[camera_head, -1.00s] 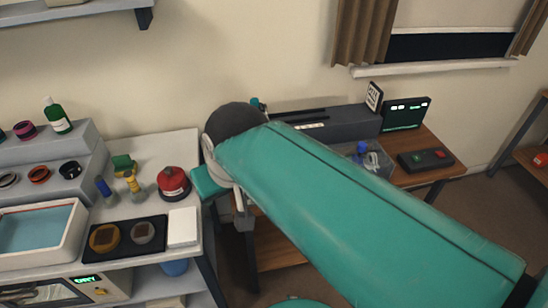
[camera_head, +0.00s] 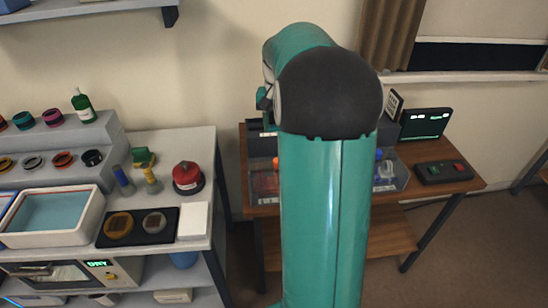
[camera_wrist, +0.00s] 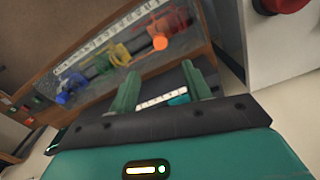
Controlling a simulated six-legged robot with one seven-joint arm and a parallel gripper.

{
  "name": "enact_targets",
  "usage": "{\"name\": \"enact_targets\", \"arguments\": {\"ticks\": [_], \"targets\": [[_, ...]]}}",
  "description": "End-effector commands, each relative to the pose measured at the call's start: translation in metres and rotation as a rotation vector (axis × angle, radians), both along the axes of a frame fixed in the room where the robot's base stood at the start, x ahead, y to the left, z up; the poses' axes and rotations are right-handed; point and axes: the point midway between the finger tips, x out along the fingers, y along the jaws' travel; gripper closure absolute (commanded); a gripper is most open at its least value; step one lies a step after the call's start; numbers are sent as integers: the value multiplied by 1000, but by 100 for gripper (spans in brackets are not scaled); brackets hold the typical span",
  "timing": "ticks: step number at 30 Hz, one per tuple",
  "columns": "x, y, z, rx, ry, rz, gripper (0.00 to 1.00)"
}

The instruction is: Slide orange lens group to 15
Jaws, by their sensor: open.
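A yellow lens group (camera_wrist: 119,53) and a blue knob (camera_wrist: 63,98) sit farther left on the same rail. My gripper (camera_wrist: 160,71) is open and empty, its two teal fingers short of the rail. I cannot read the scale numbers. In the head view my arm hides the middle of the clear-fronted rail box (camera_head: 263,199), and my gripper is hidden; some orange shows at its left end.
The wooden table (camera_head: 457,186) also holds a button box (camera_head: 433,174) and a dark monitor (camera_head: 426,124). To the left, a bench carries a red round container (camera_head: 187,177), a tub of liquid (camera_head: 52,220) and stepped shelves of rings. A gap separates bench and table.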

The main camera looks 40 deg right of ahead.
Motion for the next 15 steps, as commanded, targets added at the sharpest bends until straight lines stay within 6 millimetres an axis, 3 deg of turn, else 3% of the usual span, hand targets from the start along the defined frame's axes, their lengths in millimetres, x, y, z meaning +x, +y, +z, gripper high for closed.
{"name": "enact_targets", "arguments": {"ticks": [5,15], "targets": [[-1,1,-25,2,3,1,51],[0,3,-92,3,4,6,51]]}}
